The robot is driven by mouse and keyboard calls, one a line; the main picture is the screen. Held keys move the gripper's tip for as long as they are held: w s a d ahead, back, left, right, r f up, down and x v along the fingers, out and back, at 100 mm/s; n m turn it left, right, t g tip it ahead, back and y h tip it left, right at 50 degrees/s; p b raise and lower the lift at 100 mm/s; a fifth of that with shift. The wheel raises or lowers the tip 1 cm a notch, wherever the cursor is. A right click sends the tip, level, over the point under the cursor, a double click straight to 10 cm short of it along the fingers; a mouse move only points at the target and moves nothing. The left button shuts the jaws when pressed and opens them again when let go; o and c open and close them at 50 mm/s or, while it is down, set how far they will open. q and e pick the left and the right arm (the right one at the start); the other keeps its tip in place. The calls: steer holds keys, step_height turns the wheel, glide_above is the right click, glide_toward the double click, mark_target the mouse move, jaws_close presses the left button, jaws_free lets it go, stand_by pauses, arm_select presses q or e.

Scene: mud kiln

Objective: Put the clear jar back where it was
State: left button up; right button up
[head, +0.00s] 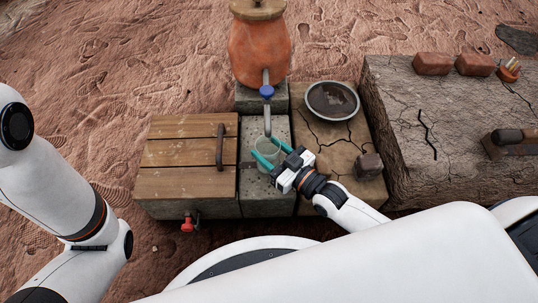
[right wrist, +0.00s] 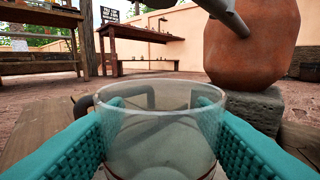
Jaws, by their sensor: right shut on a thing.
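The clear jar (head: 267,154) is at the grey stone block (head: 268,193) in the head view, below the spout of the clay urn. My right gripper (head: 267,152) is shut on the jar, with one teal finger on each side of it. In the right wrist view the jar (right wrist: 160,125) stands upright between the teal fingers, and its rim and see-through wall show; it looks empty. I cannot tell whether its base touches the block. My left arm shows at the left of the head view, but its gripper is out of view.
The orange clay urn (head: 258,50) with a blue-handled tap (head: 267,92) stands behind the jar. A wooden lid (head: 185,153) with a handle is on the left. A round dish (head: 332,100) and a small stone block (head: 369,166) sit on the cracked slab to the right.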

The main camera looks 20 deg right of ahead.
steer(key=shift+f, duration=0.1)
steer(key=o, duration=1)
